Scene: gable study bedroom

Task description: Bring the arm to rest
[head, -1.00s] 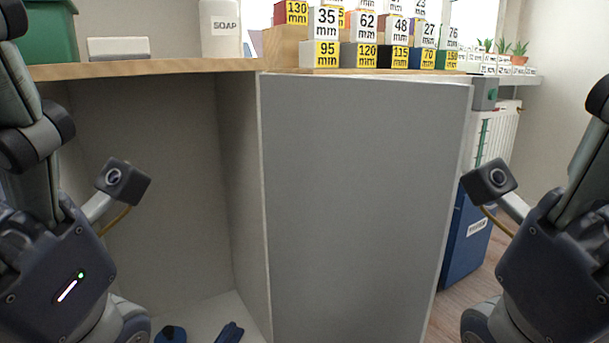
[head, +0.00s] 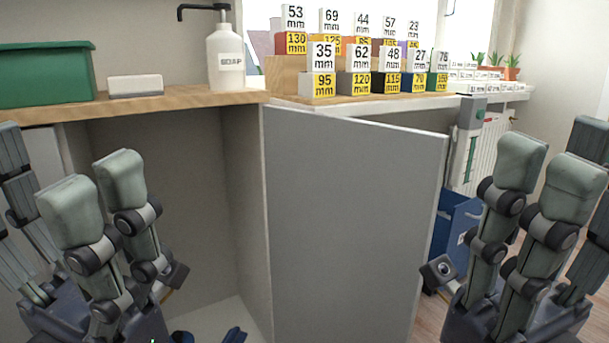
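My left gripper (head: 96,195) stands at the lower left in the head view, its thick grey fingers pointing up and apart, with nothing between them. My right gripper (head: 546,175) stands at the lower right in the same way, fingers up, spread and empty. Neither gripper appears to touch anything. An open grey cabinet door (head: 350,215) stands between the two grippers. The lower parts of both arms are cut off by the picture's bottom edge.
The open cabinet (head: 185,190) has dark blue items (head: 234,335) on its floor. The wooden counter (head: 190,101) bears a green bin (head: 45,75), a white box (head: 135,87) and a soap bottle (head: 226,55). Labelled blocks (head: 323,86) stand behind the door; a blue container (head: 455,225) is right.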

